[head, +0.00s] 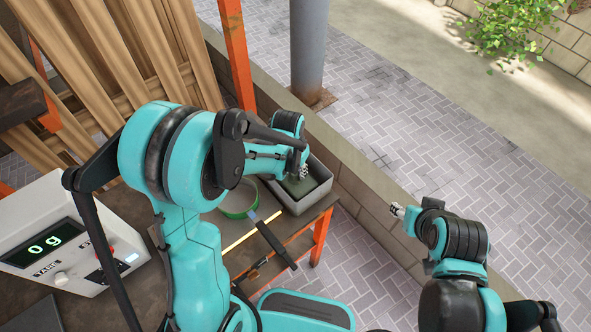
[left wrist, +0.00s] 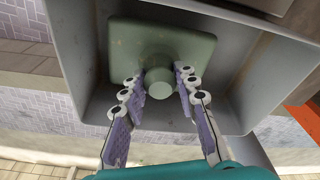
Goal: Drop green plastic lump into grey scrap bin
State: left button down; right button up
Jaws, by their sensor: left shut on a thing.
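The grey scrap bin (head: 320,193) is an open box at the right end of the workbench. The green plastic lump (left wrist: 190,46) is a dull green block with a round knob facing the wrist camera. It shows partly inside the bin in the head view (head: 293,188). My left gripper (head: 304,172) is over the bin with its fingers on both sides of the knob, shut on the lump. The lump lies within the bin walls (left wrist: 85,75); whether it touches the floor I cannot tell. My right gripper (head: 397,210) is off to the right, away from the bench, small and unclear.
A green ring-shaped roll (head: 238,213) sits left of the bin, with a yellow stick (head: 240,241) and a dark flat tool (head: 277,246) near it. A white scale (head: 60,225) reading 0 g stands at the left. An orange post (head: 236,55) rises behind the bench.

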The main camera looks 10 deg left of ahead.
aim_at(293, 174)
pick_arm(q)
jog(key=shift+f+b, duration=0.5)
jog(key=shift+f, duration=0.1)
jog(key=c, duration=1.2)
grip_release()
jog(key=shift+o, duration=0.2)
jog(key=shift+r, duration=0.1)
jog(key=shift+r+p, duration=0.2)
jog(key=shift+p, duration=0.15)
notch_tip(293, 174, up, 11)
jog(key=s+p, duration=0.2)
jog(key=p, duration=0.2)
jog(key=s+a+r+n+t, duration=0.1)
jog(key=s+a+r+t, duration=0.1)
jog(key=s+r, duration=0.2)
jog(key=s+a+r+n+t, duration=0.2)
jog(key=s+a+r+t, duration=0.1)
jog(key=s, duration=0.6)
jog(key=shift+a+r, duration=0.2)
jog(key=shift+r, duration=0.7)
